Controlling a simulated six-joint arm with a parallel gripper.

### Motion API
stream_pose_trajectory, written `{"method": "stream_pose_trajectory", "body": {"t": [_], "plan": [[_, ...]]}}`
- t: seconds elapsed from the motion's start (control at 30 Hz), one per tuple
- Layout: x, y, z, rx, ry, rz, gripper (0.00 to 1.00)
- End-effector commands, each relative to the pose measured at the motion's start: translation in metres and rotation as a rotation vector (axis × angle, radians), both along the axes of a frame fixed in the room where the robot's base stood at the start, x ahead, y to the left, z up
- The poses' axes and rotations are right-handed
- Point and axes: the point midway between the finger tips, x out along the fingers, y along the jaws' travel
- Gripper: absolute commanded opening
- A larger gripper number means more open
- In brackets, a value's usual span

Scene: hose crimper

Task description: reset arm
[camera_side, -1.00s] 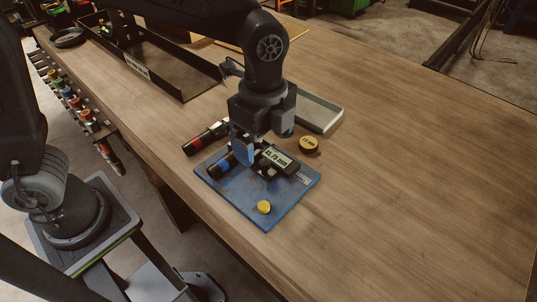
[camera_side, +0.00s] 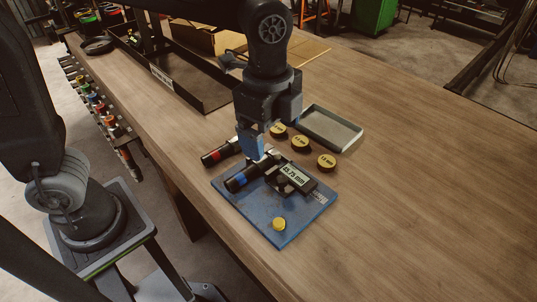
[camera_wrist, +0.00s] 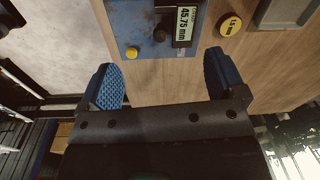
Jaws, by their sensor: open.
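My gripper (camera_side: 262,146) is open and empty, with blue finger pads, a little above the blue plate (camera_side: 280,236) on the wooden bench. In the wrist view both pads of my gripper (camera_wrist: 163,78) stand wide apart with bare bench between them. On the plate a black cylinder with a blue band (camera_side: 241,179) lies next to a digital display (camera_side: 297,177) reading 45.75 mm. A yellow knob (camera_side: 279,224) sits at the plate's near part. A black cylinder with a red band (camera_side: 214,156) lies beside the plate, partly hidden behind my gripper.
Several yellow-topped discs, such as this one (camera_side: 327,162), stand right of the plate. A grey tray (camera_side: 346,133) lies behind them. A long black tray (camera_side: 190,91) is at the back left, and colour-banded tools (camera_side: 101,107) hang along the bench's left edge. The bench's right side is clear.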

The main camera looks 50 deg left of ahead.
Motion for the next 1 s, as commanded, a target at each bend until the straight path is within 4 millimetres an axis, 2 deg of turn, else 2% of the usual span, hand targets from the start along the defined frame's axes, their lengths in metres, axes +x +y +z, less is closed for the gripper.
{"method": "stream_pose_trajectory", "body": {"t": [0.1, 0.2, 0.3, 0.43, 0.6, 0.7, 1.0], "plan": [[-0.015, 0.040, 0.019, -0.050, -0.078, 0.265, 0.89], [-0.033, 0.072, 0.028, -0.104, -0.145, 0.519, 0.89], [-0.054, 0.099, 0.032, -0.164, -0.208, 0.768, 0.89], [-0.078, 0.126, 0.030, -0.247, -0.280, 1.050, 0.89], [-0.098, 0.143, 0.023, -0.328, -0.339, 1.286, 0.89], [-0.103, 0.147, 0.020, -0.352, -0.355, 1.348, 0.89], [-0.104, 0.148, 0.019, -0.357, -0.356, 1.365, 0.89]]}}
